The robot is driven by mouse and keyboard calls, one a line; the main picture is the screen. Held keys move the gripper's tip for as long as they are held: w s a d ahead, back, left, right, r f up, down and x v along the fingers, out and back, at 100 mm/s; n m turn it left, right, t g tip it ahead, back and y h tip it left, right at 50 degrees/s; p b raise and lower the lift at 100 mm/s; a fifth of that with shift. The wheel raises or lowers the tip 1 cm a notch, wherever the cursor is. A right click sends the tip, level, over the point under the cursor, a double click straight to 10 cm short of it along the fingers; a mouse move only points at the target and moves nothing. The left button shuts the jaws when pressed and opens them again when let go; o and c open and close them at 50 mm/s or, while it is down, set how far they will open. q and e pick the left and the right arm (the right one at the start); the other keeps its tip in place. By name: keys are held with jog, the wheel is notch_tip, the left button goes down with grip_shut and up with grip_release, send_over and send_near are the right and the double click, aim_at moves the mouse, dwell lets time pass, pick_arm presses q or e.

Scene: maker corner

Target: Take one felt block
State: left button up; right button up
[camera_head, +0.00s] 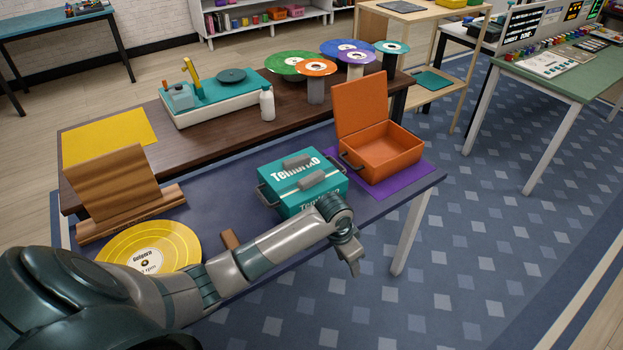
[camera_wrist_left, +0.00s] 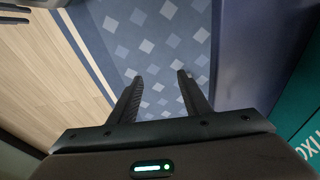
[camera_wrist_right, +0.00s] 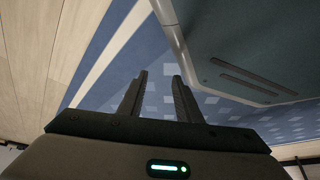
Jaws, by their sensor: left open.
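No object is plainly marked as the felt block. Two small grey blocks (camera_head: 312,180) lie on top of the teal case (camera_head: 284,199); I cannot tell if they are felt or part of the case. A small brown block (camera_head: 230,239) lies beside the yellow record (camera_head: 152,247), partly hidden by my left arm. My left gripper (camera_head: 352,267) hangs past the table's front edge, in front of the teal case. In the left wrist view it (camera_wrist_left: 160,77) is open and empty over the floor. My right gripper (camera_wrist_right: 160,77) is open and empty, outside the head view.
An open orange case (camera_head: 384,152) stands on a purple mat (camera_head: 413,184) right of the teal case. Bare dark tabletop (camera_head: 215,190) lies left of the teal case.

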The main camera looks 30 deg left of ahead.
pick_arm(q)
jog(key=w+a+r+g+y, duration=0.1)
jog(key=w+a+r, duration=0.35)
jog(key=r, duration=0.35)
jog(key=w+a+r, duration=0.4)
jog(key=a+r, duration=0.2)
jog(key=r, duration=0.2)
notch_tip(320, 180, up, 16)
jog(key=n+g, duration=0.1)
jog(key=n, duration=0.1)
send_over(312, 177)
jog(key=shift+w+a+f+y, duration=0.1)
jog(key=shift+y, duration=0.2)
pick_arm(e)
jog(key=shift+s+d+f, duration=0.15)
jog(key=shift+s+d, duration=0.1)
jog(key=shift+s, duration=0.45)
pick_arm(q)
jog(key=shift+f, duration=0.1)
pick_arm(e)
jog(key=shift+s, duration=0.1)
